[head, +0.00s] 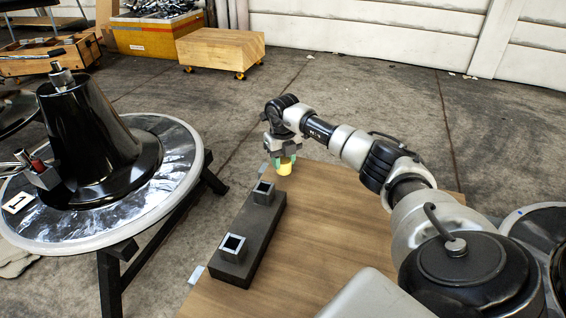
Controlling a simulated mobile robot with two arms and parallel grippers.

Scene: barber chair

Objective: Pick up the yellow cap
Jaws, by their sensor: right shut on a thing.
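The yellow cap (285,170) is small and shows just under my right gripper (283,161), near the far left corner of the wooden table. The right gripper points down and is shut on the cap, with greenish fingertips at its sides. The cap's upper part is hidden by the gripper. I cannot tell whether the cap is clear of the table top. My left gripper is not in view.
A dark block (247,240) with two square grey sockets lies along the left edge of the wooden table (340,250). The table's middle is clear. A round stand (185,165) with a black cone (95,140) is at left. A wooden dolly (222,50) stands behind.

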